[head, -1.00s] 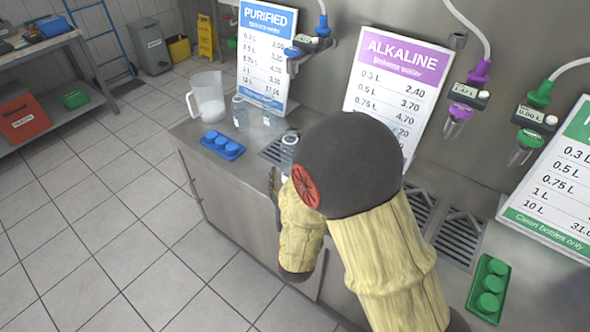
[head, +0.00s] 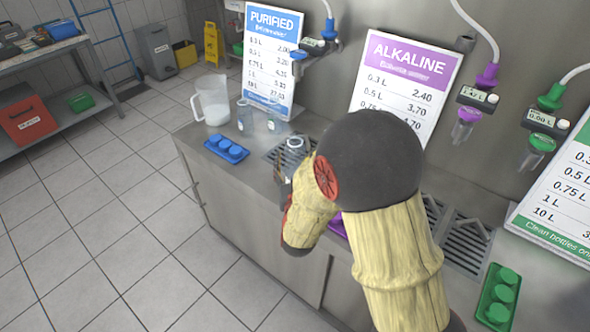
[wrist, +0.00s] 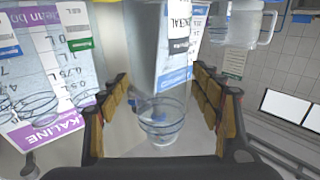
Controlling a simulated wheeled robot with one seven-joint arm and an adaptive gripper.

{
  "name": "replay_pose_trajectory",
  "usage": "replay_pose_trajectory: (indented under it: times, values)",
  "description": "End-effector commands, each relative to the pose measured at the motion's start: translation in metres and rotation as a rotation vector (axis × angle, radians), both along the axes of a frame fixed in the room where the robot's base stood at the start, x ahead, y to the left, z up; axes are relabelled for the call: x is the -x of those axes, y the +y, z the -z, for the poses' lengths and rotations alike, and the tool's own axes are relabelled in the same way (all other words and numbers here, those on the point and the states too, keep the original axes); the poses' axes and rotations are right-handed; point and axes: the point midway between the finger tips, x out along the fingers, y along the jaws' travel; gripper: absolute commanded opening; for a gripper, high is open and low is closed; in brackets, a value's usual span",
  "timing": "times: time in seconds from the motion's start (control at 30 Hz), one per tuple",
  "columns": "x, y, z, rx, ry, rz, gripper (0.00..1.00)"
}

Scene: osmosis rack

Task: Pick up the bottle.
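A clear bottle (head: 294,146) stands on the counter by the left drain grate, its lower part hidden behind my gripper and wrist. In the wrist view a clear bottle with a white and dark label (wrist: 172,60) fills the upper middle, between my finger pads. My gripper (wrist: 165,108) is open, with one padded finger on each side and visible gaps to the bottle. In the head view my gripper (head: 287,198) is low at the counter's front edge, mostly hidden by my wrist. Two more clear bottles, a left one (head: 245,118) and a right one (head: 274,120), stand farther back.
A clear pitcher (head: 212,103) and a blue tray of caps (head: 226,148) stand on the counter's left end. A green cap tray (head: 497,298) is at right, and a purple one (head: 337,227) is partly behind my arm. Price signs, like the purple ALKALINE board (head: 405,75), line the back.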

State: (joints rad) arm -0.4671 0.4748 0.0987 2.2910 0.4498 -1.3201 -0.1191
Motion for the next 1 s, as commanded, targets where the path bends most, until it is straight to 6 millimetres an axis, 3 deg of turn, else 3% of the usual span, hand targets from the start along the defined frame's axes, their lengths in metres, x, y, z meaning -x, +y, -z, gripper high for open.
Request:
replay_pose_trajectory:
  times: [0.67,1.0]
  values:
    - [0.0002,0.0001,0.0,0.0,0.0,0.0,0.25]
    - [0.0002,0.0001,-0.0094,-0.001,-0.001,0.0,0.24]
